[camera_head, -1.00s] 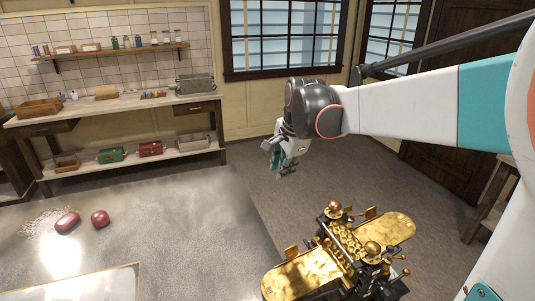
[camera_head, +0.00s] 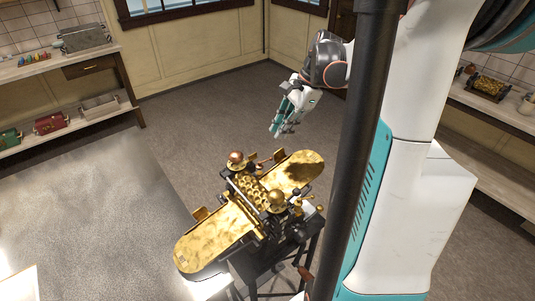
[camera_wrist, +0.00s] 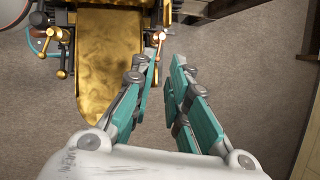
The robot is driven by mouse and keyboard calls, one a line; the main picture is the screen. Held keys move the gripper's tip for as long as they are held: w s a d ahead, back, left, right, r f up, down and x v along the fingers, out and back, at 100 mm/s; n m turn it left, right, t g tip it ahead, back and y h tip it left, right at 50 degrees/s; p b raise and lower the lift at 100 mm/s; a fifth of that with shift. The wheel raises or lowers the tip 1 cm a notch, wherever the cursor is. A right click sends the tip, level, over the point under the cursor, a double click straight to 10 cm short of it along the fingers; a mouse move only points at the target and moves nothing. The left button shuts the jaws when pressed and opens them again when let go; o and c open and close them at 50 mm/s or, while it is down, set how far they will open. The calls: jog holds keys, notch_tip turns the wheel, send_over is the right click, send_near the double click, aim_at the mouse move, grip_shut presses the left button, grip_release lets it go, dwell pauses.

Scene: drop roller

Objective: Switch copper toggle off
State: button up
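A gold drop roller machine (camera_head: 215,238) with two long rounded plates stands on a dark stand. Its middle has a patterned roller (camera_head: 252,190), brass knobs and small levers. A copper-coloured ball (camera_head: 236,159) sits at its far side, with a small copper-tinted lever (camera_head: 278,156) nearby. I cannot tell for sure which part is the copper toggle. My gripper (camera_head: 278,130) hangs beyond the machine, apart from it, fingers downward. In the wrist view my gripper (camera_wrist: 165,58) is open and empty over the floor, just right of a gold plate (camera_wrist: 110,55).
A shelf bench (camera_head: 90,75) with coloured boxes stands at the back left, another bench (camera_head: 490,150) at the right. The floor (camera_head: 190,110) behind the machine is clear.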

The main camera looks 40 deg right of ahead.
jog(key=b+x, duration=0.2)
jog(key=x, duration=0.9)
jog(key=shift+f, duration=0.25)
jog(key=shift+w, duration=0.15)
jog(key=shift+a, duration=0.15)
grip_shut()
